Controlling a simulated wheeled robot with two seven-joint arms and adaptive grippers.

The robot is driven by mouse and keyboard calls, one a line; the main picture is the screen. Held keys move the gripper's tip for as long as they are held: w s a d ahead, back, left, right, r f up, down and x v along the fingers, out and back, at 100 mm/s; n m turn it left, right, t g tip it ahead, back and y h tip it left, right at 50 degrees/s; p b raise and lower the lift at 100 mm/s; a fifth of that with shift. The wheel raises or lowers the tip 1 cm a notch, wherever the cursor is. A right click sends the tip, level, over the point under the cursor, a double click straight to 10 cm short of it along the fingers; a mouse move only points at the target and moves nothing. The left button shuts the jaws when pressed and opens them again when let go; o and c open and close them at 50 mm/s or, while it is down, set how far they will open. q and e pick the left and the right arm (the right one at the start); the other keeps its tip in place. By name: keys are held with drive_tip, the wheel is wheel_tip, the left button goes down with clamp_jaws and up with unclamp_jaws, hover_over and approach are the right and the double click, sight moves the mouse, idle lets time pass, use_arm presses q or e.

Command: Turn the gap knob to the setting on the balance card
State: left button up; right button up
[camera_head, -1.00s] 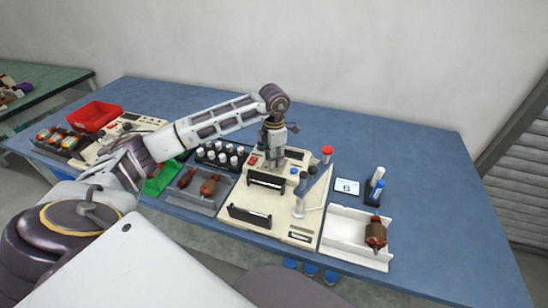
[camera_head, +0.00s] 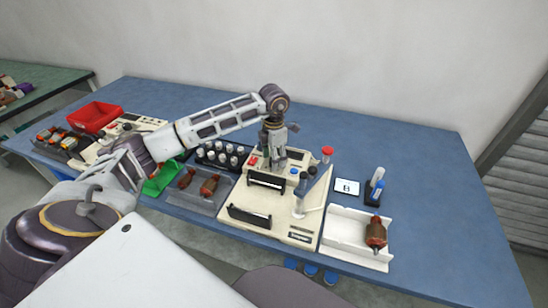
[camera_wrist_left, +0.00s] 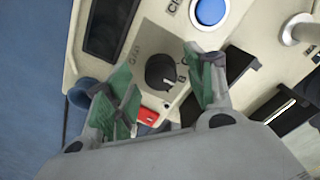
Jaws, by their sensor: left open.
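The gap knob (camera_wrist_left: 160,71) is a dark round knob on a grey plate in the left wrist view, with small letters around it that look like B and C. My left gripper (camera_wrist_left: 162,72) is open, with its green-padded fingers on either side of the knob; I cannot tell whether they touch it. In the head view my left gripper (camera_head: 277,157) points down over the cream balancing machine (camera_head: 283,222) and hides the knob. The balance card (camera_head: 347,187) is a small white dark-edged card right of the machine; its mark looks like a B, but is blurred. My right gripper is not in view.
A blue button (camera_wrist_left: 210,11) and a dark display (camera_wrist_left: 108,28) are near the knob. A white tray (camera_head: 345,247) holding an armature (camera_head: 376,234) is on the right. The table's far right is clear.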

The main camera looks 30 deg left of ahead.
use_arm(q)
wheel_tip(320, 180, up, 12)
idle(1.1)
idle(0.5)
